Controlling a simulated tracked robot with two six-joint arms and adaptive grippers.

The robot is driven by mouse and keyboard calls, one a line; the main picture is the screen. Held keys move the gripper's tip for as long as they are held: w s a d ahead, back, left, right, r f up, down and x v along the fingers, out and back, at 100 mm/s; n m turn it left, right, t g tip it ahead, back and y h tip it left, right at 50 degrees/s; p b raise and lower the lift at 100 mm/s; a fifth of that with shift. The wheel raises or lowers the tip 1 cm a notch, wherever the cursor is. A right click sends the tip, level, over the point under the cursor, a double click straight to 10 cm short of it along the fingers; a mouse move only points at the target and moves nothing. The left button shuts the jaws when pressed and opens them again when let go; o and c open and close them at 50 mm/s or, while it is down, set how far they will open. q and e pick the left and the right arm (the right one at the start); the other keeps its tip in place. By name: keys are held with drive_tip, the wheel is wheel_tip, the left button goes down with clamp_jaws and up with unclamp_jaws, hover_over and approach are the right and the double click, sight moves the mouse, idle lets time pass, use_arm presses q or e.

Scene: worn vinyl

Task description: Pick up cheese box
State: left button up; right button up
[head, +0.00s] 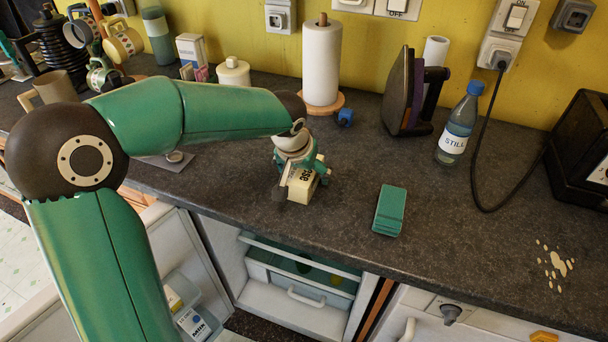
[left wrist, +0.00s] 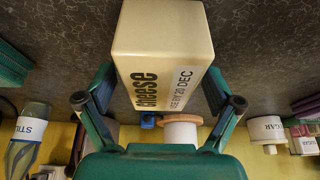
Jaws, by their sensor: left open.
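The cheese box (head: 302,188) is a cream block with dark lettering, standing on the dark worktop. It also shows large in the left wrist view (left wrist: 160,45), with "cheese" and a date on its face. My left gripper (head: 301,178) is above and around it, pointing down. In the left wrist view the open fingers (left wrist: 158,88) lie on either side of the box, with a gap visible on the left; contact on the right is hard to tell. My gripper hides part of the box in the head view. My right gripper is not in view.
A green block (head: 389,211) lies right of the box. Behind stand a paper towel roll (head: 322,62), an iron (head: 403,92), a blue cap-like object (head: 345,117) and a water bottle (head: 459,125). An open fridge (head: 300,290) is below the worktop edge. A spill (head: 556,264) lies at right.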

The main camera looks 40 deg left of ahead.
use_arm(q)
drive_tip(key=shift+f, duration=0.15)
drive_tip(key=shift+f+b, duration=0.25)
drive_tip(key=shift+b, duration=0.15)
idle(0.4)
drive_tip(key=shift+w, duration=0.1)
drive_tip(key=c, duration=1.5)
